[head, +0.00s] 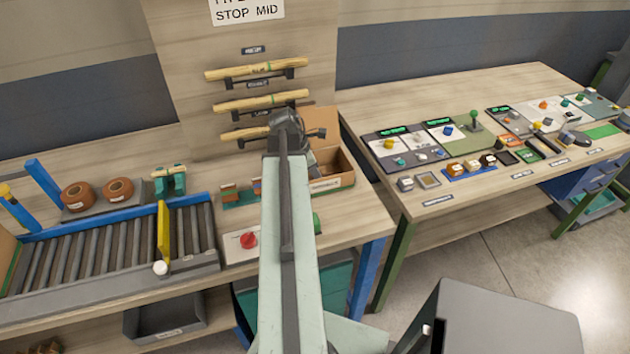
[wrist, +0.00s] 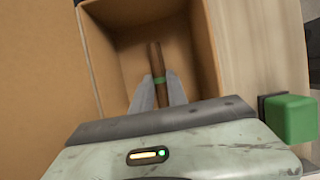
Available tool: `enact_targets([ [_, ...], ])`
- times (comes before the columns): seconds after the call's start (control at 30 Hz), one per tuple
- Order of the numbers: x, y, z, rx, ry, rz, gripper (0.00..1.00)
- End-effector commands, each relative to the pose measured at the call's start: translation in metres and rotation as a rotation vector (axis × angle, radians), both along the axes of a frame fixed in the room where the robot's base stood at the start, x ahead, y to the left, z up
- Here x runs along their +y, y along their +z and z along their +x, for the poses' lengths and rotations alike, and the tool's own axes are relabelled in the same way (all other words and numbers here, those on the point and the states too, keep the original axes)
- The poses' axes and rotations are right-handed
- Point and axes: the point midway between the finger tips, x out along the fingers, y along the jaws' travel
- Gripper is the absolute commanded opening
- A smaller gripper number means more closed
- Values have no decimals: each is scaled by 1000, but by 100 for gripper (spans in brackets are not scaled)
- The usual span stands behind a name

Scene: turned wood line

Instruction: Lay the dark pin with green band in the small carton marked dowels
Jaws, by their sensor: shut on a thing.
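The dark pin with a green band (wrist: 156,60) is between the two fingers of my gripper (wrist: 158,92) in the wrist view. My gripper is shut on it near the band. The pin points away from me, over the open inside of a small cardboard carton (wrist: 205,45). I cannot tell whether the pin touches the carton floor. In the head view the carton (head: 335,181) stands on the bench with its flap up and a label on its front, too small to read. My arm hides the pin and part of the carton there.
Pale wooden pins (head: 262,101) rest on wall pegs behind the carton. A green block (wrist: 291,119) is beside the carton. A roller conveyor (head: 110,245) with a yellow bar is at left. A second table (head: 480,130) with control panels is at right.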

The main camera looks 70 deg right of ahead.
Motion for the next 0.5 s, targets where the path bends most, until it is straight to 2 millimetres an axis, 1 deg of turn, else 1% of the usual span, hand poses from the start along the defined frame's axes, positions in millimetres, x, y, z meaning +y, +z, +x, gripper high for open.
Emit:
enact_targets([
  [0.13, 0, 2, 0, 0, 0, 0, 0],
  [0.27, 0, -3, 0, 0, 1, 0, 0],
  [0.3, 0, -1, 0, 0, 1, 0, 30],
  [0.33, 0, -1, 1, 0, 1, 0, 38],
  [0.37, 0, -1, 1, 0, 1, 0, 41],
  [0.5, 0, -1, 1, 0, 1, 0, 41],
])
